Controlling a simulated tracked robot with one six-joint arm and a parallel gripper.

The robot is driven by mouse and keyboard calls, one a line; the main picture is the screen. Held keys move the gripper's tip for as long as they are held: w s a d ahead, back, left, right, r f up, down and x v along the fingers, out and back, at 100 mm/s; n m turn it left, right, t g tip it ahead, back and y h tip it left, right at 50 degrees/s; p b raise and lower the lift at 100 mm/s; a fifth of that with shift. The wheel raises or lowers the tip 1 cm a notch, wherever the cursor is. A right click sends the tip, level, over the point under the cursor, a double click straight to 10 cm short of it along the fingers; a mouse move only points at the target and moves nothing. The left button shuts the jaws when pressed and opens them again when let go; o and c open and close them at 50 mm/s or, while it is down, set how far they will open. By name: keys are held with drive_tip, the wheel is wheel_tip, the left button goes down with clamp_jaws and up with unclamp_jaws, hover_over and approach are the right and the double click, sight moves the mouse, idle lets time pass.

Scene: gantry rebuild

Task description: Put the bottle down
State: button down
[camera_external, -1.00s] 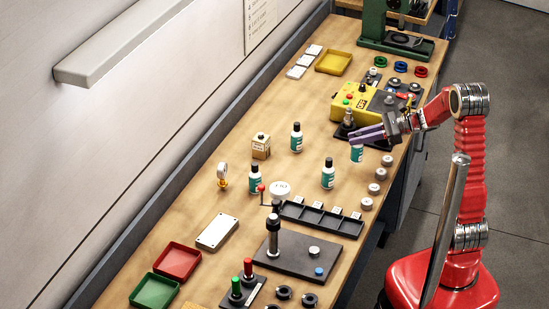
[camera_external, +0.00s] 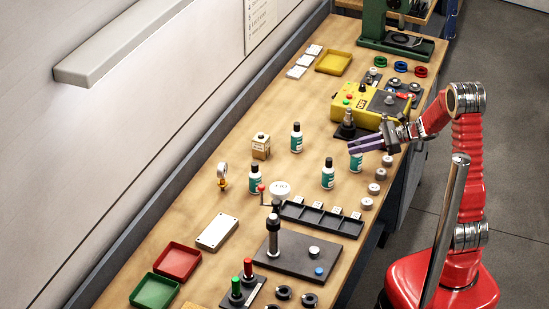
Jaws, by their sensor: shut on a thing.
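A bottle with a teal and white label (camera_external: 355,162) is in my gripper (camera_external: 362,144). The purple fingers are shut around its upper part and hide its cap. The bottle looks upright, at or just above the wooden bench top near its right edge; I cannot tell if its base touches the wood. Three similar bottles with black caps stand on the bench: one at the back (camera_external: 296,138), one in the middle (camera_external: 328,174) and one at the left (camera_external: 255,180).
Several grey knobs (camera_external: 374,188) line the bench edge close by. A yellow control box (camera_external: 360,108) stands behind my gripper. A black slotted tray (camera_external: 318,217) lies in front. Bare wood lies between the bottles and to the left of the gripper.

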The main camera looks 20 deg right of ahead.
drive_tip(key=c, duration=1.6)
unclamp_jaws()
drive_tip(key=shift+c, duration=0.2)
drive_tip(key=v, duration=1.2)
drive_tip(key=shift+r, duration=0.15)
